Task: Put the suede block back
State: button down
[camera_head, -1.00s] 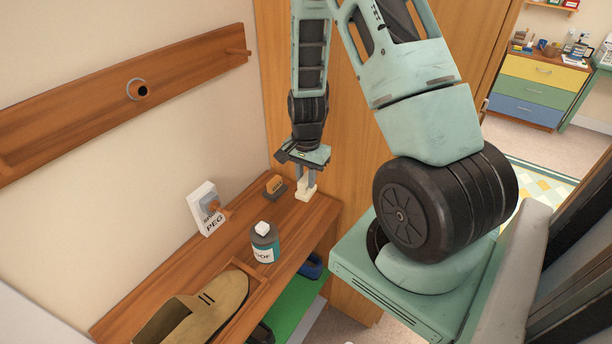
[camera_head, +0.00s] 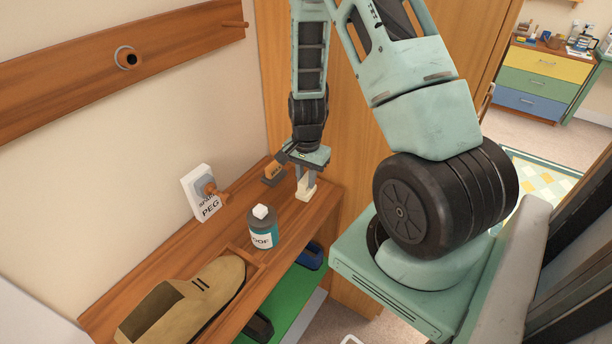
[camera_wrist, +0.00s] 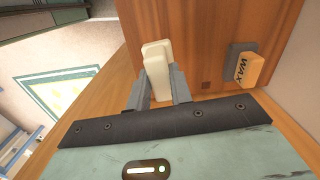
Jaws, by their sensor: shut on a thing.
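The suede block (camera_head: 305,191) is a small cream block near the far right end of the wooden bench top. It also shows in the wrist view (camera_wrist: 156,62), between the two fingers. My gripper (camera_head: 306,178) points down and is shut on the block. In the head view the block's base is at the bench top, but I cannot tell whether it touches it.
A wax brush (camera_wrist: 246,68) lies left of the block in the head view. A grey-teal bottle (camera_head: 263,228), a boxed peg (camera_head: 206,192) and a tan shoe (camera_head: 180,298) stand along the bench. A wooden rail (camera_head: 60,75) is on the wall.

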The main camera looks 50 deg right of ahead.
aim_at(306, 192)
jog(key=shift+f+b, duration=2)
jog(key=shift+f, duration=0.7)
jog(key=shift+f, duration=0.25)
jog(key=c, duration=1.2)
grip_release()
jog(key=shift+o, duration=0.2)
jog(key=shift+r, duration=0.1)
notch_tip(306, 192, up, 17)
jog(key=b, duration=0.1)
jog(key=shift+d+r, duration=0.15)
jog(key=shift+d, duration=0.05)
